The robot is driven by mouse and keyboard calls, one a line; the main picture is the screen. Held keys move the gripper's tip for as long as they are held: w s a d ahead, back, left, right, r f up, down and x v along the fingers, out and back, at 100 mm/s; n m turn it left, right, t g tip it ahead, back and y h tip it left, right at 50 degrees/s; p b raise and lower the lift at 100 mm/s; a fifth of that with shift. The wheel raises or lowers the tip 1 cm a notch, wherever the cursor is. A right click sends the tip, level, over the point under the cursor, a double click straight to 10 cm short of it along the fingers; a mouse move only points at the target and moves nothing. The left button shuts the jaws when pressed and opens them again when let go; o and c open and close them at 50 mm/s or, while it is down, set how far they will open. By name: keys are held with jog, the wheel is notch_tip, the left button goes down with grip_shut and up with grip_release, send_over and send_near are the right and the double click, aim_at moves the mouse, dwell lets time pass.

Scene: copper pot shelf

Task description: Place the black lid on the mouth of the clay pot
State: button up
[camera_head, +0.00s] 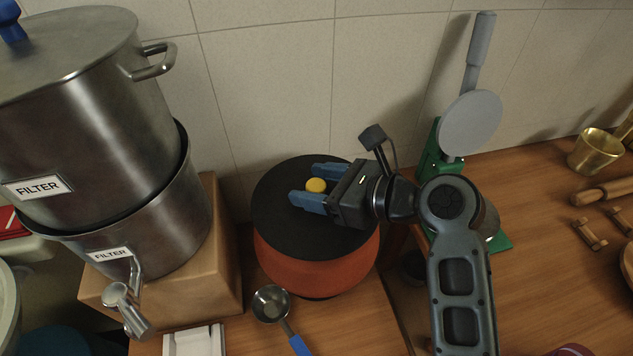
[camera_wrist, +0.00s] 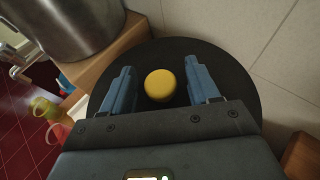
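The black lid (camera_head: 276,222) with a yellow knob (camera_head: 316,185) lies over the mouth of the orange clay pot (camera_head: 318,276). The lid looks flat and roughly centred, covering the pot's opening. My gripper (camera_head: 308,186) is at the lid's top, its two blue fingers on either side of the knob. In the wrist view, the knob (camera_wrist: 160,85) sits between the fingers with a clear gap on both sides, so the gripper is open. The black lid (camera_wrist: 150,55) fills the area beneath the fingers there. The pot's mouth is hidden under the lid.
A steel filter vessel (camera_head: 95,90) stands on a wooden block (camera_head: 225,270) left of the pot. A ladle (camera_head: 271,304) lies in front of the pot. A green stand (camera_head: 436,160) is to the right, with a tiled wall (camera_head: 300,70) behind.

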jog(key=b+v, duration=0.1)
jog(key=v, duration=1.1)
jog(key=s+d+f+n+t+h, duration=0.35)
jog(key=s+d+f+n, duration=0.2)
jog(key=d, duration=0.35)
jog(key=s+d+f+n+t+h, duration=0.2)
jog(key=s+d+f+n+h, duration=0.35)
jog(key=s+d, duration=0.2)
jog(key=s+a+r+n+t+h, duration=0.1)
jog(key=s+r+n, duration=0.1)
jog(key=s+n, duration=0.2)
jog(key=s+a+r+n+h, duration=0.1)
jog(key=s+n, duration=0.3)
jog(key=s, duration=0.4)
jog(key=s+a+r+n+t, duration=0.1)
jog(key=s+r+n, duration=0.3)
jog(key=s, duration=0.3)
jog(key=shift+a+n+t+h, duration=0.15)
jog(key=shift+n+t+h, duration=0.2)
jog(key=shift+n+h, duration=0.05)
